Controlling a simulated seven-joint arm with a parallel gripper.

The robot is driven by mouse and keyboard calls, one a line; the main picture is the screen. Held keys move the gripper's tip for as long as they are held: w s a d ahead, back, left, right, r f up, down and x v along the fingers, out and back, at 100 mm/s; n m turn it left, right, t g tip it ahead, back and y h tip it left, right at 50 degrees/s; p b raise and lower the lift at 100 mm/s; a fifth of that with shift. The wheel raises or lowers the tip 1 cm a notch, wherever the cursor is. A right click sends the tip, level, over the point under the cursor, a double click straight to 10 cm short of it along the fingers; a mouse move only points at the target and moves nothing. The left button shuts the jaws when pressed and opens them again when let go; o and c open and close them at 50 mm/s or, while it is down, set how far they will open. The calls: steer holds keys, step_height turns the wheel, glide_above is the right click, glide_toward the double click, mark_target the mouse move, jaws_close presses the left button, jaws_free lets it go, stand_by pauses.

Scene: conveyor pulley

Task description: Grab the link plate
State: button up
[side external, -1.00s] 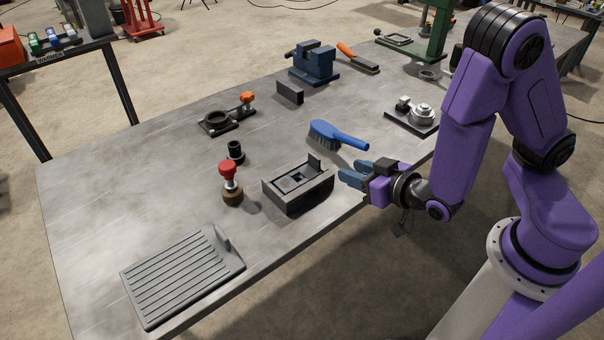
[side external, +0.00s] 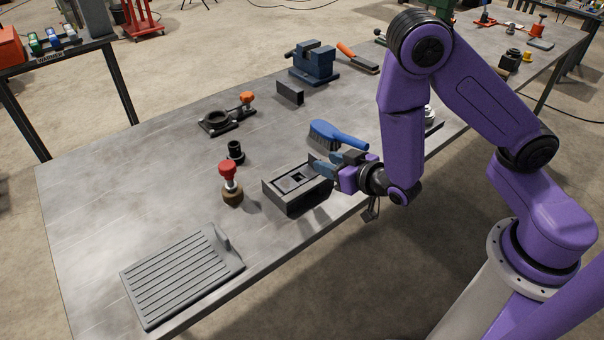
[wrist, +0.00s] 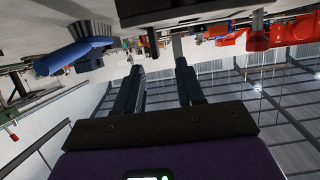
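A dark grey slotted block (side external: 297,192) sits near the table's front edge. The link plate seems to be the small dark plate that stood upright at this block's right end; my fingers now cover that spot in the side view, so I cannot make it out. My gripper (side external: 320,167) reaches in from the right, with its blue fingers over the block's right end. In the wrist view my gripper (wrist: 160,66) has its fingers apart with nothing seen between them. A dark body (wrist: 190,14) lies beyond the fingertips at the top.
A blue brush (side external: 338,136) lies just behind my gripper. A red-knobbed part (side external: 229,175) and a black cylinder (side external: 235,152) stand left of the block. A ribbed grey tray (side external: 180,275) lies at the front left. The table's left middle is clear.

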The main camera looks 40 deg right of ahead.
mark_target(315, 156)
steer(key=shift+d+x, duration=0.15)
steer(key=shift+x, duration=1.95)
steer(key=shift+d+x, duration=0.1)
steer(key=shift+x, duration=1.95)
steer(key=shift+r, duration=0.1)
jaws_close()
